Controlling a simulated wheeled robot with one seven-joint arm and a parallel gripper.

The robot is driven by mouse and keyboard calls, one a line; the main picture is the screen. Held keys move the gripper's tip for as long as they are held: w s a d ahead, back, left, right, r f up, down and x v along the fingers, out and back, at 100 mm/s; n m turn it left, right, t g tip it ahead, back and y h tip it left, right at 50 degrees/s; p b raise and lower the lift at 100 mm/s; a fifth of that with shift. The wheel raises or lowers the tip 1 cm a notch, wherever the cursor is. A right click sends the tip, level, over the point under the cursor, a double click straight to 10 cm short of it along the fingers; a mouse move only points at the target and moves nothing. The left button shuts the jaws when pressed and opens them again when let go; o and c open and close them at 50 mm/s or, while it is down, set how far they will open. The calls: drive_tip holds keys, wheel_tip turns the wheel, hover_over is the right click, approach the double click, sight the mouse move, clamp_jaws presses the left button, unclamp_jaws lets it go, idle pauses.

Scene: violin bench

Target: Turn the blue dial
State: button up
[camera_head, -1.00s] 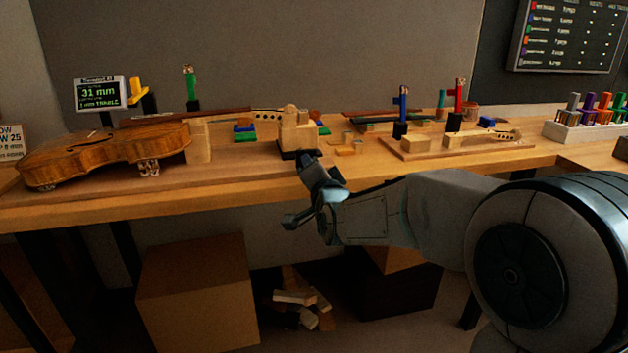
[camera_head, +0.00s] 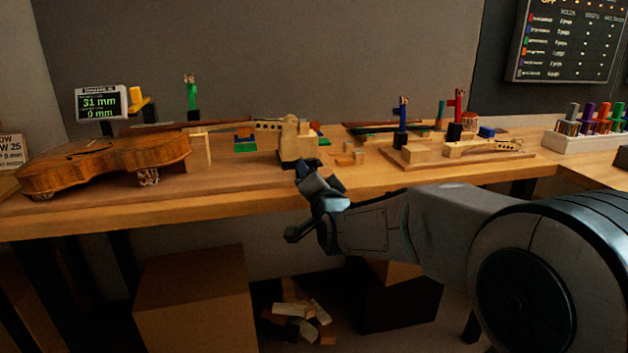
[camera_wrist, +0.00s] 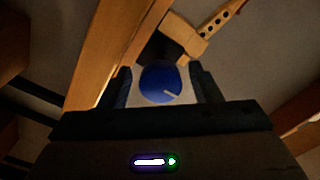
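The blue dial (camera_wrist: 158,82) shows in the wrist view as a round blue knob with a white pointer line aimed to the right. A pale surface shows around it. My gripper (camera_wrist: 160,70) is open, with one dark finger on each side of the dial. A narrow gap seems to show between the dial and each finger. In the head view my gripper (camera_head: 304,203) is at the bench's front edge, and the dial cannot be made out there.
The wooden bench (camera_head: 240,206) runs behind my gripper. A violin body (camera_head: 100,166) lies at left, with a small display (camera_head: 101,103) behind it. A neck block (camera_head: 297,140) stands just behind my gripper. A cardboard box (camera_head: 195,300) is on the floor below.

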drive_tip(key=p+v, duration=0.2)
drive_tip(key=v, duration=1.1)
drive_tip(key=shift+s, duration=0.4)
drive_tip(key=shift+d+r, duration=0.15)
